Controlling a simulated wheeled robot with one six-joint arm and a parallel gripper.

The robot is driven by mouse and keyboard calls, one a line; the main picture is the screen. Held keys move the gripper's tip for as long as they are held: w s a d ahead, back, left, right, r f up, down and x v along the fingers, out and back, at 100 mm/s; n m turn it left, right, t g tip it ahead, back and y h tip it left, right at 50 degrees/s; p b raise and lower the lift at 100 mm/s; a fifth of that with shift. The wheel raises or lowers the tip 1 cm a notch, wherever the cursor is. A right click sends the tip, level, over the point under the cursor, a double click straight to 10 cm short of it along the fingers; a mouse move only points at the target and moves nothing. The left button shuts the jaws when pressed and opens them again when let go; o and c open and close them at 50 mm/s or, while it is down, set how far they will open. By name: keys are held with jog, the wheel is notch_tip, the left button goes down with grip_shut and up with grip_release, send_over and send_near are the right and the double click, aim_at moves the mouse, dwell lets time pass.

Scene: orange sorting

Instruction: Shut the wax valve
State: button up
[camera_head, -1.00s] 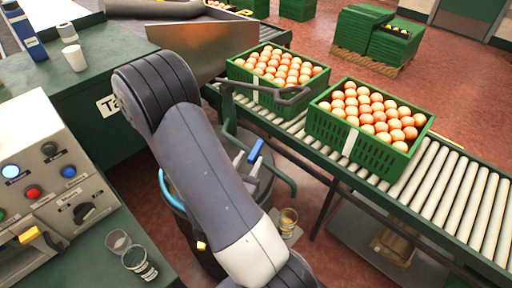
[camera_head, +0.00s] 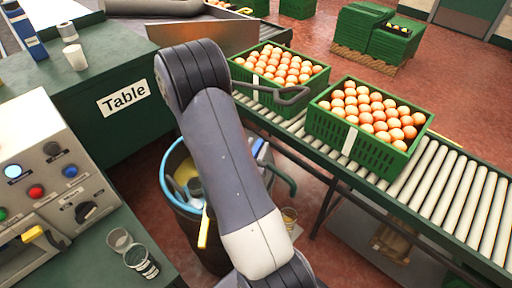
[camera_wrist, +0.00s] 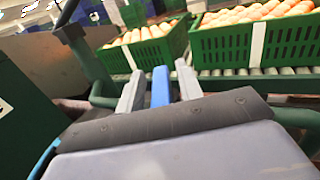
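A dark drum with a light blue rim (camera_head: 168,178) stands on the floor, with yellow content (camera_head: 186,172) showing inside. A yellow lever (camera_head: 204,229) shows at the drum's front, beside my arm. A blue bar (camera_head: 259,149) shows behind my arm; in the wrist view the blue bar (camera_wrist: 160,86) stands between the two grey fingers of my gripper (camera_wrist: 160,92). The fingers are apart, with narrow gaps beside the bar. I cannot tell which of these is the wax valve's handle. My arm hides much of the drum and gripper in the head view.
Two green crates of oranges (camera_head: 345,150) (camera_head: 262,92) sit on the roller conveyor (camera_head: 440,188) at right. A control panel (camera_head: 45,175) and glasses (camera_head: 140,258) stand at left. A green table (camera_head: 85,115) is behind. A curved bar (camera_head: 278,95) crosses near the crates.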

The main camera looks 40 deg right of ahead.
grip_shut()
jog(key=shift+w+m+g+h, duration=0.1)
jog(key=shift+m+g+h, duration=0.5)
jog(key=shift+m+g, duration=0.85)
jog(key=shift+m+g+h, duration=0.3)
jog(key=shift+m+g, duration=0.55)
jog(key=shift+g, duration=1)
jog(key=shift+o, duration=0.7)
grip_release()
